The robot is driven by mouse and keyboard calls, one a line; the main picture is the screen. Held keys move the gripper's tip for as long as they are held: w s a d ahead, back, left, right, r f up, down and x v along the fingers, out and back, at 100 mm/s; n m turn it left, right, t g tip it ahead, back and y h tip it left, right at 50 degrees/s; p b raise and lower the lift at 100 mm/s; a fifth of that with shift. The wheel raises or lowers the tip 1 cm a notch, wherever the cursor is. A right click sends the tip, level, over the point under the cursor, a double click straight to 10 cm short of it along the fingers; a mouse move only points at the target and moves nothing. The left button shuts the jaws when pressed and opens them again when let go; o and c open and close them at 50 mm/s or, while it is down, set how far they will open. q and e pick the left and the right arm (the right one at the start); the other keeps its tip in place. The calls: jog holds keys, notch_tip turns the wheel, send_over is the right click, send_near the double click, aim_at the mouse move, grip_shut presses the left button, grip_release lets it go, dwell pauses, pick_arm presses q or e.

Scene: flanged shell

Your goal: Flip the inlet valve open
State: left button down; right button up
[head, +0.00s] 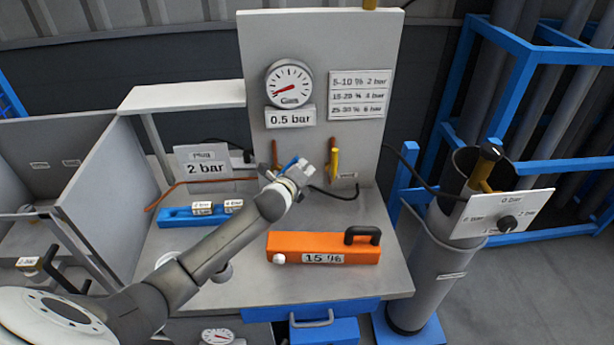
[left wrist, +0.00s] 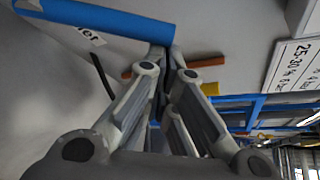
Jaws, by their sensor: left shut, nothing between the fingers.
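The upright grey panel (head: 325,60) carries a blue handle (head: 289,162), an orange-brown pipe or lever (head: 275,153) and a yellow lever (head: 334,163) low on its face. I cannot read which one is the inlet valve. My left gripper (head: 303,168) is in front of the panel, between the orange-brown part and the yellow lever. In the left wrist view its fingers (left wrist: 165,55) are shut and empty, with their tips close to the blue handle (left wrist: 100,16); I cannot tell if they touch. The orange-brown part (left wrist: 205,62) and yellow lever (left wrist: 210,89) show beyond. My right gripper is out of view.
A gauge (head: 289,84) sits above a "0.5 bar" label (head: 290,118). An orange block marked "15 %" (head: 300,245) lies on the bench (head: 370,285), and a blue block (head: 178,217) is at left. A dark hose (head: 335,194) runs beside the gripper.

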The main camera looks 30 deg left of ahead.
aim_at(295, 158)
pick_arm(q)
jog(key=s+a+r+n+t+b, duration=0.1)
jog(key=s+a+r+n+t+h+b, duration=0.1)
jog(key=a+n+b, duration=0.1)
jog(key=shift+a+r+n+t, duration=0.1)
jog(key=shift+r+n+t, duration=0.1)
jog(key=shift+n+t, duration=0.1)
jog(key=shift+s+a+r+n+t+b, duration=0.35)
jog(key=shift+a+n+b, duration=0.1)
jog(key=shift+n+b, duration=0.15)
jog(key=shift+s+a+r+n+t+b, duration=0.3)
jog(key=shift+a+n+b, duration=0.2)
jog(key=shift+b, duration=0.15)
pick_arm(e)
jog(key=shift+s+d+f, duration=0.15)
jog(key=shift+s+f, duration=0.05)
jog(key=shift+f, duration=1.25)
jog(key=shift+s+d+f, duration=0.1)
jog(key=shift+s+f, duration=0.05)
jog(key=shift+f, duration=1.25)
pick_arm(q)
jog(key=shift+f, duration=0.1)
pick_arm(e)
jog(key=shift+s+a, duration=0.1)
